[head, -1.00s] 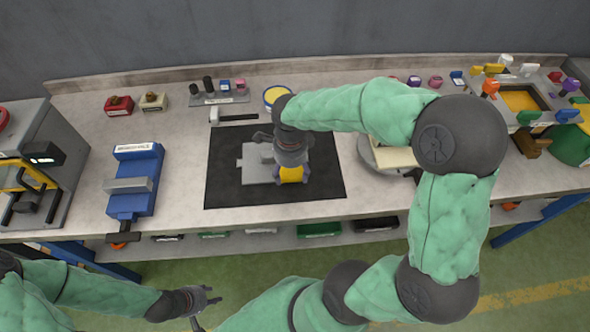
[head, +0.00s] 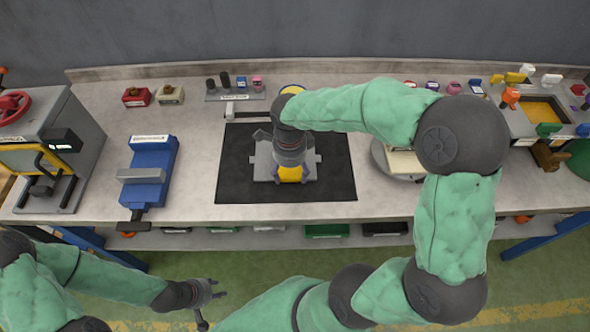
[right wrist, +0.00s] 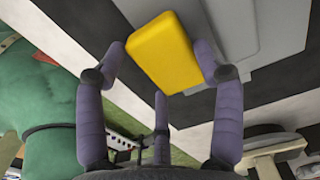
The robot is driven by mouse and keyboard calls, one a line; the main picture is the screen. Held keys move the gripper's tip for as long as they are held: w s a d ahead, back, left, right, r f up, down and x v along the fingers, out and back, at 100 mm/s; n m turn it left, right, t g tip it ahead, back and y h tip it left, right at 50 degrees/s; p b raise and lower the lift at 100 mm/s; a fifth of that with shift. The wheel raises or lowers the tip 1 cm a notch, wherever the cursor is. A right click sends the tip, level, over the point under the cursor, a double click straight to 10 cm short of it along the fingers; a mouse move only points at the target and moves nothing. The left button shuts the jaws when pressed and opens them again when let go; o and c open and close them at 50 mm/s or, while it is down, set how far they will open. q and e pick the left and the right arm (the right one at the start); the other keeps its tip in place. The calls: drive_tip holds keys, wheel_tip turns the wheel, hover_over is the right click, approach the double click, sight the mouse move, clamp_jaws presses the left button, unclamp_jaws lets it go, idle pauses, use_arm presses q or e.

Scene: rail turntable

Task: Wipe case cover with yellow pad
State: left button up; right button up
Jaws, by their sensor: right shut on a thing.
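The grey case cover (head: 263,163) lies flat on a black mat (head: 237,190) at the middle of the bench. My right gripper (head: 291,177) is over it, shut on the yellow pad (head: 291,173). In the right wrist view the fingers (right wrist: 165,70) hold the yellow pad (right wrist: 165,52) over the grey cover (right wrist: 235,30). Whether the pad touches the cover cannot be told for sure. The gripper and forearm hide part of the cover in the head view. My left gripper (head: 213,294) is away from the bench, in front of it, open and empty.
A blue vise (head: 150,170) stands left of the mat, and a grey machine (head: 50,140) further left. A round turntable (head: 395,165) is right of the mat. A hammer (head: 245,117) lies behind the mat. A bin with coloured clamps (head: 540,110) is at the back right.

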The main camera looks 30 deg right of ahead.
drive_tip(key=shift+w+a, duration=0.4)
drive_tip(key=shift+a, duration=0.25)
drive_tip(key=shift+r+p, duration=2.7)
drive_tip(key=shift+r, duration=1.05)
drive_tip(key=shift+w, duration=0.1)
